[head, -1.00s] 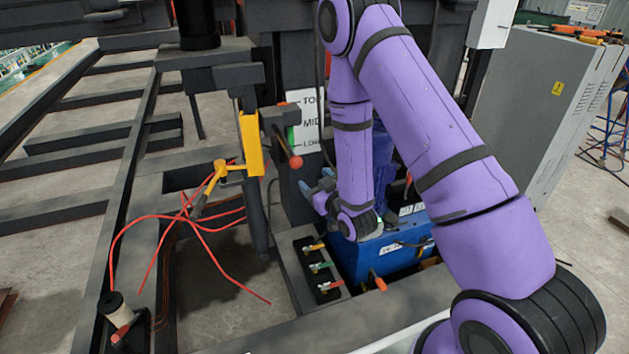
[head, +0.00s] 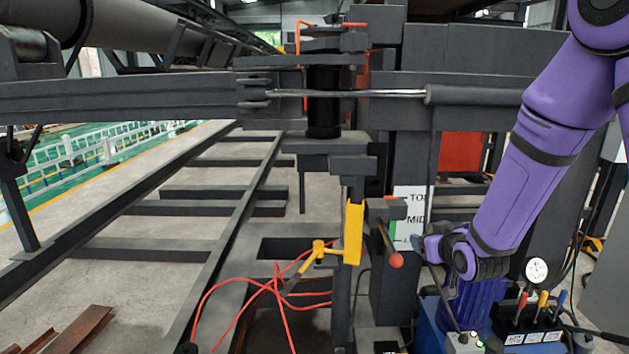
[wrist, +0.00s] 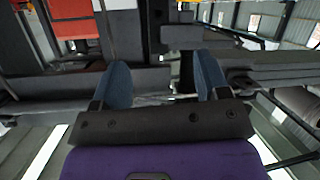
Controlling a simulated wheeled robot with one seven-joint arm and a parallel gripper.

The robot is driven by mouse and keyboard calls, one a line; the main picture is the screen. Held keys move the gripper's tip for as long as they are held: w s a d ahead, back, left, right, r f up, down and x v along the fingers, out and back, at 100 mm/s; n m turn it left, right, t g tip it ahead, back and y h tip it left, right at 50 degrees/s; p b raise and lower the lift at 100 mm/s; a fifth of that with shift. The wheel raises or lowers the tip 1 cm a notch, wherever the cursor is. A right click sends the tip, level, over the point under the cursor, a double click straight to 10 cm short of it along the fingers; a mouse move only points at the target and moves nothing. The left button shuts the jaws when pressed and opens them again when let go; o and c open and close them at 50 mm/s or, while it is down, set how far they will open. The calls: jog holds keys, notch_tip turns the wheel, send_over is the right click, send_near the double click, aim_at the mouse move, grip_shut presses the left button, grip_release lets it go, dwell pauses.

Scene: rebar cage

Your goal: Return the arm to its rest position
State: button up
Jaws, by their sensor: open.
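My purple arm (head: 545,140) comes in from the upper right in the head view and bends down to its wrist near the blue unit. My gripper (head: 428,243) is at the end of it, just right of the red-tipped lever (head: 396,260) and below the TOP/MID/LOW sign (head: 412,205). In the wrist view my gripper (wrist: 163,85) has its two blue fingers well apart with nothing between them. Whether the gripper touches the lever cannot be told.
A yellow bracket (head: 353,232) and red cables (head: 265,300) are left of the lever. A blue unit (head: 515,338) with a gauge (head: 537,270) and small levers stands below my arm. Dark steel frames fill the middle. Open floor (head: 150,215) shows between the rails at left.

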jog(key=s+d+r+g, duration=0.1)
jog(key=s+r+g, duration=0.1)
jog(key=s+r, duration=0.45)
jog(key=s+d+r+m+g, duration=0.1)
jog(key=s+r+g, duration=0.2)
jog(key=s, duration=1)
jog(key=s+r+m+g+h, duration=0.1)
jog(key=s+r+m+g, duration=0.1)
jog(key=s+r, duration=0.7)
jog(key=s+g, duration=0.1)
jog(key=s, duration=0.4)
jog(key=shift+d+r+g, duration=0.15)
jog(key=shift+d+g, duration=0.25)
